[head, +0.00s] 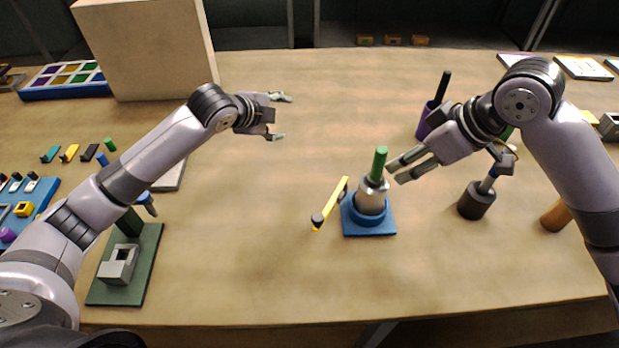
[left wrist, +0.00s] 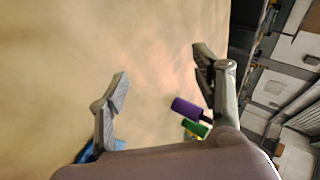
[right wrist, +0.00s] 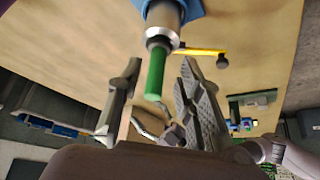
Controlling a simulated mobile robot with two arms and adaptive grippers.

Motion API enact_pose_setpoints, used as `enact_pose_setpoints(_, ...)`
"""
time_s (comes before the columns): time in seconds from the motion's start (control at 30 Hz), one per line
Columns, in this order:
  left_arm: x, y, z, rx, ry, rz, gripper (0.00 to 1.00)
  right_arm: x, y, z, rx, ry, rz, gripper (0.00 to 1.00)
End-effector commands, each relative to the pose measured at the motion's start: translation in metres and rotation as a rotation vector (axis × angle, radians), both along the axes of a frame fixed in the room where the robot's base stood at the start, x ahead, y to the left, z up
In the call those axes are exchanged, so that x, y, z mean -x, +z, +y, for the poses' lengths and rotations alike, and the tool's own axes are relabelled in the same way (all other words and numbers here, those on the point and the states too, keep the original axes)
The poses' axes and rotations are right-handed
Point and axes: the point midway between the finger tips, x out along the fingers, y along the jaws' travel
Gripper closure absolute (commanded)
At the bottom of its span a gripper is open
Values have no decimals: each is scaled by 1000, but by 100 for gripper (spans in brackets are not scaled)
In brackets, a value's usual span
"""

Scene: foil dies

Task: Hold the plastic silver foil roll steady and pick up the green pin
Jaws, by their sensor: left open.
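The silver foil roll (head: 371,196) stands upright in a blue holder (head: 368,226) near the table's middle. The green pin (head: 379,163) sticks up out of its top. In the right wrist view the green pin (right wrist: 155,74) points between the fingers from the silver roll (right wrist: 163,18). My right gripper (head: 396,170) is open and empty, just right of the green pin and apart from it. It also shows in the right wrist view (right wrist: 153,85). My left gripper (head: 280,116) is open and empty over bare table, well left of and behind the roll.
A yellow hammer-like tool (head: 331,203) lies just left of the blue holder. A dark cup (head: 476,201) with a tool and a purple cup (head: 427,122) stand at right. A large beige box (head: 147,48) stands back left. The front middle is clear.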

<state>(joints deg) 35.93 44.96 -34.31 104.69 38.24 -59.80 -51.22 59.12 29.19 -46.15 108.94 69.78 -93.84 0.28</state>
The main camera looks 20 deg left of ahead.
Motion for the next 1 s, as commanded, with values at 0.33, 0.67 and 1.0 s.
enact_pose_setpoints(0.33, 62, 94, -170, 736, -240, 252, 40, 0, 0, 0, 0, 0, 0, 67)
enact_pose_setpoints(0.67, 126, 14, -139, 1021, -286, 520, 40, 0, 0, 0, 0, 0, 0, 67)
enact_pose_setpoints(1.0, 141, -25, -123, 1050, -259, 557, 40, 0, 0, 0, 0, 0, 0, 67)
